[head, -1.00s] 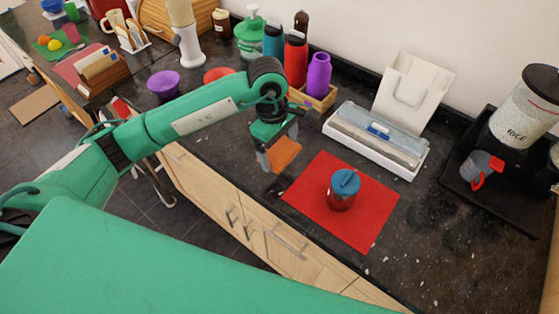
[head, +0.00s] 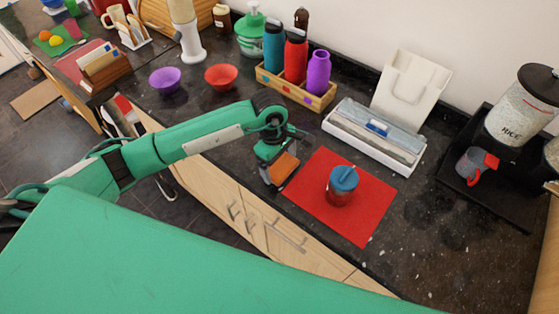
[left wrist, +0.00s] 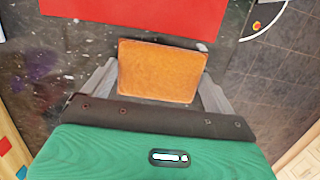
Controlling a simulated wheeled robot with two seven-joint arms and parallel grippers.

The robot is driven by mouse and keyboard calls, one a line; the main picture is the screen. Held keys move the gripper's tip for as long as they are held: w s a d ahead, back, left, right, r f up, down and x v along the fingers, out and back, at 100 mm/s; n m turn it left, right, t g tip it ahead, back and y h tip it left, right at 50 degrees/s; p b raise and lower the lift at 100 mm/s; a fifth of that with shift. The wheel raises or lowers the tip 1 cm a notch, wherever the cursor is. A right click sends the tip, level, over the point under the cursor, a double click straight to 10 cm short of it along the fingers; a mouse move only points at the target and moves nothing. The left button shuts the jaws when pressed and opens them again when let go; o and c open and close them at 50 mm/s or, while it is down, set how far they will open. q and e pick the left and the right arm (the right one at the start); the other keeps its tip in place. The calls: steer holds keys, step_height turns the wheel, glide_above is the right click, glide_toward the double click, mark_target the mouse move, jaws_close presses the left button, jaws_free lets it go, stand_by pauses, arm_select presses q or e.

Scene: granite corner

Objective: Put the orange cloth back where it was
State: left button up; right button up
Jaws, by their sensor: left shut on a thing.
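The orange cloth (head: 285,168) is a small flat square held between the fingers of my left gripper (head: 280,176). The gripper is shut on it, just left of the red mat (head: 313,190) and near the counter's front edge. In the left wrist view the cloth (left wrist: 160,70) lies between the two grey fingers (left wrist: 160,88), with the red mat (left wrist: 140,12) beyond it. I cannot tell whether the cloth touches the counter. My right gripper is not in view.
A jar with a blue lid (head: 343,180) stands on the red mat. Behind are a wooden bottle crate (head: 320,103), a white box (head: 375,140), a red bowl (head: 221,77) and a purple bowl (head: 165,79).

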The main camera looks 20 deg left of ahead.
arm_select(q)
steer(key=o, duration=0.8)
steer(key=shift+c, duration=0.2)
steer(key=shift+r+p, duration=0.1)
steer(key=shift+p, duration=0.2)
steer(key=shift+w+r+b, duration=0.1)
steer(key=shift+r+b, duration=0.2)
step_height(320, 180, up, 11)
steer(key=a+b, duration=0.1)
steer(key=b, duration=0.2)
steer(key=shift+w+a+r+b, duration=0.15)
steer(key=shift+w+a+b, duration=0.05)
steer(key=shift+a+b, duration=0.2)
